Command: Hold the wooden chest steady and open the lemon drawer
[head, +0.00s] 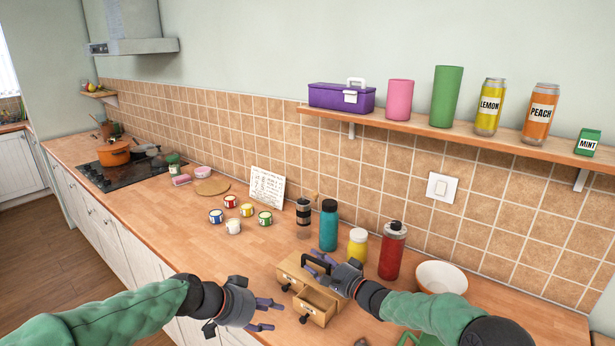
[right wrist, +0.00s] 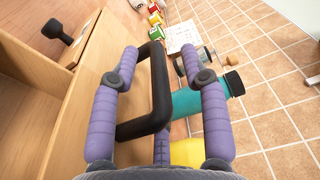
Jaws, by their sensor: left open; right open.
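The small wooden chest (head: 290,268) stands on the counter with a black handle (head: 316,261) on top. Its right-hand drawer (head: 317,305) is pulled out; the left-hand drawer with a dark knob (head: 286,287) looks closed. I cannot read any label on the drawers. My right gripper (head: 313,269) is open at the handle; in the right wrist view its purple fingers (right wrist: 160,55) lie on either side of the black handle (right wrist: 145,125). My left gripper (head: 272,316) is open and empty, just left of the pulled-out drawer.
A teal bottle (head: 328,226), yellow jar (head: 357,245) and red bottle (head: 392,252) stand close behind the chest, a white bowl (head: 441,278) to the right. Several small cans and a recipe card (head: 267,187) stand further left. A shelf (head: 430,130) above holds a lemon can (head: 489,107).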

